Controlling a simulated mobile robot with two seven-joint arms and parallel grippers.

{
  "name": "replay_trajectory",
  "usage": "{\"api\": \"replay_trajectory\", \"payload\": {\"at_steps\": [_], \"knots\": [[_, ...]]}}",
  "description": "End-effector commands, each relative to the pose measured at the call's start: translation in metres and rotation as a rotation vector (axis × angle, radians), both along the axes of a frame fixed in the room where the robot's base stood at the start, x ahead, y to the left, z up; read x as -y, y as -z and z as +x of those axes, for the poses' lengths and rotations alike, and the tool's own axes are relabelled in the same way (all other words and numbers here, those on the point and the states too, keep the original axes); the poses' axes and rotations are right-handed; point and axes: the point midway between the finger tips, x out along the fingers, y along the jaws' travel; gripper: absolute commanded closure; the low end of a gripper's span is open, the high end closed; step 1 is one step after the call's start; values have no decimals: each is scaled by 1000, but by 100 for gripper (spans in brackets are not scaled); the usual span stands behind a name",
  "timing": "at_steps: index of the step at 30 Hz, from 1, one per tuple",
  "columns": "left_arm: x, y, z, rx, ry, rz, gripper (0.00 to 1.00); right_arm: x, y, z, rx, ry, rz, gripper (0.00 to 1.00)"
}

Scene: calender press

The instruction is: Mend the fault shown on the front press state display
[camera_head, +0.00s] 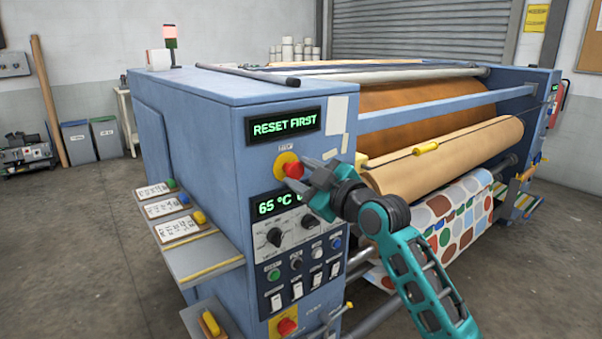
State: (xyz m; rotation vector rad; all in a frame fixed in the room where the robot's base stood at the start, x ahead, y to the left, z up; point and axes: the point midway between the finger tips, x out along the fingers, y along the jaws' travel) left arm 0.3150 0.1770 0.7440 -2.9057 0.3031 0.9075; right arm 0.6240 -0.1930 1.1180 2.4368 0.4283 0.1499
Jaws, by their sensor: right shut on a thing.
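The front press state display (282,127) shows "RESET FIRST" in green letters on the blue press cabinet. Below it a red stop knob (293,170) sits on a round yellow plate (280,160). My right gripper (303,174) reaches in from the right and is shut on the red knob, its grey fingers either side of it. A second display (268,206) reads "65 °C", its right part hidden behind my gripper. Below are black dials (274,238), a green button (273,274) and white switches (277,301). My left gripper is not in view.
Another red knob (287,326) is low on the cabinet. A side shelf (205,258) holds several cards with coloured knobs. A tan roller (450,160) and patterned cloth (460,205) lie right, behind my arm. Floor (80,240) at left is clear.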

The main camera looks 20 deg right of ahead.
Motion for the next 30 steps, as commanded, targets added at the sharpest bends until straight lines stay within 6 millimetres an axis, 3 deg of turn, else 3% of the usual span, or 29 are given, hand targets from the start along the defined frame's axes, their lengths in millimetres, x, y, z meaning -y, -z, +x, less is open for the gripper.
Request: {"api": "replay_trajectory", "payload": {"at_steps": [1,2,10,20,26,30], "knots": [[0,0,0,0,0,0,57,0,2,0,-5,-1,-1,100],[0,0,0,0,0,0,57,0,3,0,-6,-1,-1,57],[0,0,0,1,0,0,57,0,2,0,-3,-1,-1,31],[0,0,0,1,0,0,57,1,1,-4,-2,-1,-1,31],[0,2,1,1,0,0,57,11,2,-31,-1,0,-5,31],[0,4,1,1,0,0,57,22,4,-60,-5,0,-6,31]]}}
